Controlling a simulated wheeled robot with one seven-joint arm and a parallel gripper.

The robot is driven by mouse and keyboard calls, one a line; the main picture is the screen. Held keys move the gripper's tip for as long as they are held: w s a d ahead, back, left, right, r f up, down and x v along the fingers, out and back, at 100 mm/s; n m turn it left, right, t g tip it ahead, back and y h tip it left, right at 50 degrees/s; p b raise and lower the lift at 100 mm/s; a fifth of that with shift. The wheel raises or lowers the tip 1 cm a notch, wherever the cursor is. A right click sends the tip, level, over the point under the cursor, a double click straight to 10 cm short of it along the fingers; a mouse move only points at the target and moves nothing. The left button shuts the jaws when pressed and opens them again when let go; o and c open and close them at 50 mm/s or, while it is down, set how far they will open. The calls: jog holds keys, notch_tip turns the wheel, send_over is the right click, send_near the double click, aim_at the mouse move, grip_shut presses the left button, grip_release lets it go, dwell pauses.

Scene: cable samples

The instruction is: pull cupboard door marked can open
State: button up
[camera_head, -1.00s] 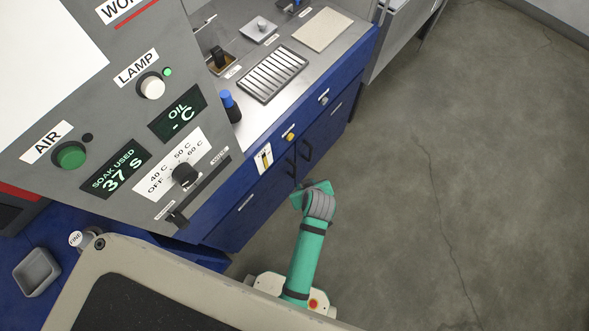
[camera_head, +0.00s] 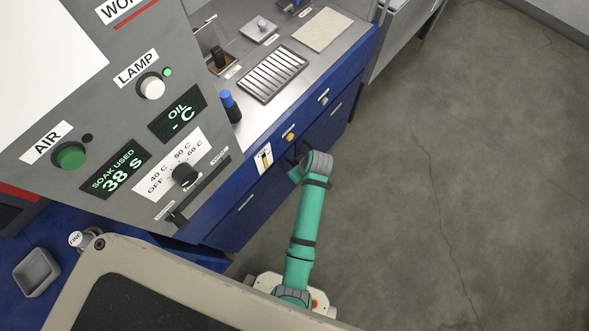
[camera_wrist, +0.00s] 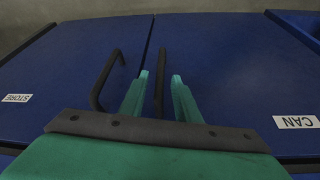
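The blue cupboard door marked CAN (camera_wrist: 235,70) is closed on the right in the wrist view, with its white CAN label (camera_wrist: 297,122). Its dark bar handle (camera_wrist: 159,65) runs near the seam between the two doors. My gripper (camera_wrist: 160,76) is open, with one green finger on each side of this handle in the picture. I see gaps beside the handle, and cannot tell how deep it sits between the fingers. In the head view my green wrist hides most of the handles and the fingers at the blue cupboard front (camera_head: 240,217).
The door marked STORE (camera_wrist: 60,65) is closed on the left, its handle (camera_wrist: 103,80) close outside my left finger. Above the cupboard is a worktop with a ribbed rack (camera_head: 273,74) and a blue-capped bottle (camera_head: 231,106). The concrete floor (camera_head: 480,170) to the right is clear.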

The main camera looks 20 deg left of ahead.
jog(key=shift+x, duration=1.65)
grip_shut()
jog(key=shift+s, duration=0.1)
jog(key=shift+d+f, duration=0.1)
